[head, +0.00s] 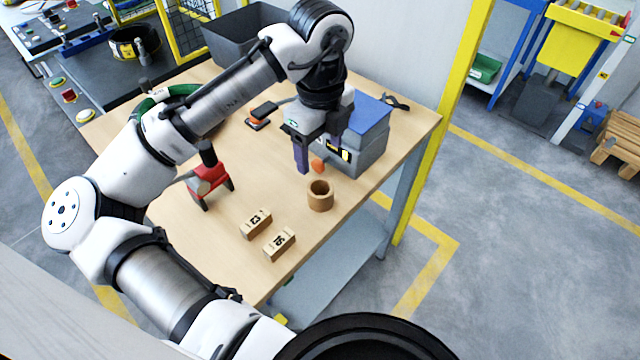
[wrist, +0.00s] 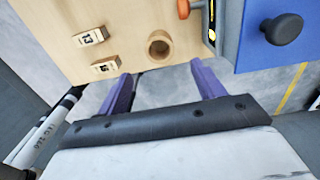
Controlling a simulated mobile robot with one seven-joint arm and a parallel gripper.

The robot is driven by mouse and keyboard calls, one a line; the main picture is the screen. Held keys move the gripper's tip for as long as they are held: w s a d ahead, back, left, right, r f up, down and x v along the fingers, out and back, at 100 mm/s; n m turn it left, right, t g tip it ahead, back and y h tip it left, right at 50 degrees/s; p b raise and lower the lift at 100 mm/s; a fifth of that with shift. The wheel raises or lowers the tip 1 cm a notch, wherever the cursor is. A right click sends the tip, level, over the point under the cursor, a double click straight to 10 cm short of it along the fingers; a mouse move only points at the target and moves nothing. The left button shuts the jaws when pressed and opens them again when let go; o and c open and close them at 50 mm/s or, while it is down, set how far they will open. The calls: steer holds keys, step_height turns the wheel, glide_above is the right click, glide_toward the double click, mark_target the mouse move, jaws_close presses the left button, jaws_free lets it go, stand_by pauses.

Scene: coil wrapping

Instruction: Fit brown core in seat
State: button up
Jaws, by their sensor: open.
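The brown core (head: 320,196) is a short hollow cylinder standing upright on the wooden table, near its right-hand edge. In the wrist view the core (wrist: 159,47) shows its round opening, just beyond the gap between my fingertips. My gripper (head: 320,158) has two purple fingers, spread apart with nothing between them. It is above and behind the core in the head view, in front of the grey box, and does not touch the core. In the wrist view my gripper (wrist: 161,72) points toward the core. I cannot make out the seat for certain.
A grey box with a blue lid (head: 370,110) stands close behind my gripper. Two numbered wooden blocks (head: 257,223) (head: 279,243) lie left of the core. A red-and-black tool (head: 208,184) stands farther left. The table between is clear.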

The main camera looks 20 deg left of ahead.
mark_target(321, 191)
step_height(321, 191, down, 12)
steer(key=shift+s+d+f+p, duration=0.1)
steer(key=shift+s+d+p, duration=0.05)
steer(key=shift+p, duration=1.05)
steer(key=c, duration=1.1)
steer(key=shift+o, duration=0.2)
